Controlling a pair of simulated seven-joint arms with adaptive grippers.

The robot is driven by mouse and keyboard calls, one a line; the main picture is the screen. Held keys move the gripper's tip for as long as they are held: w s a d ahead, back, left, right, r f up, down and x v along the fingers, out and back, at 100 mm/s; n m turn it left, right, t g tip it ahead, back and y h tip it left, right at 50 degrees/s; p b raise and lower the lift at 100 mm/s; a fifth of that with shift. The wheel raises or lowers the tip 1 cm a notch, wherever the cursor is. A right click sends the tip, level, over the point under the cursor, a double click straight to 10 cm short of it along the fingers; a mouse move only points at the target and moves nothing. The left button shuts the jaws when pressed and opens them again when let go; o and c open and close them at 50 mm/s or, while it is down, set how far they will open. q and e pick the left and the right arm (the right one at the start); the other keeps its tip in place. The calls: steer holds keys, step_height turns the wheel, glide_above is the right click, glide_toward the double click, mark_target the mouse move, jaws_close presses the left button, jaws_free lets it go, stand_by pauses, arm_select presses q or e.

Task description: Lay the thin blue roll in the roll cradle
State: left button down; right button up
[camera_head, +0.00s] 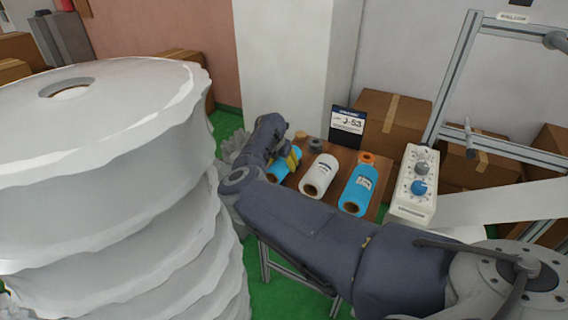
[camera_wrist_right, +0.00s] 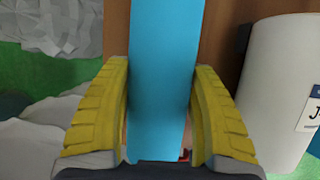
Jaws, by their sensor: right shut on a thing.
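My right gripper (camera_head: 293,158) reaches down over the left side of a small brown table. In the right wrist view its yellow fingers (camera_wrist_right: 157,75) are shut on the thin blue roll (camera_wrist_right: 162,45), one on each side. In the head view the thin blue roll (camera_head: 283,168) is partly hidden by the gripper and arm. I cannot tell whether it still touches the table. I cannot pick out the roll cradle with certainty; a metal frame (camera_head: 447,85) with a small, hardly legible label stands at the right. My left gripper is not in view.
A white roll (camera_head: 319,176) and a thicker blue roll (camera_head: 358,188) lie on the brown table (camera_head: 336,165). A J-53 sign (camera_head: 347,127) stands behind, a control box (camera_head: 414,184) at right. Large white stacked rolls (camera_head: 120,130) fill the left. Cardboard boxes (camera_head: 392,118) stand behind.

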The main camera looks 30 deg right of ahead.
steer(key=shift+f, duration=0.45)
stand_by(0.5)
steer(key=o, duration=1.3)
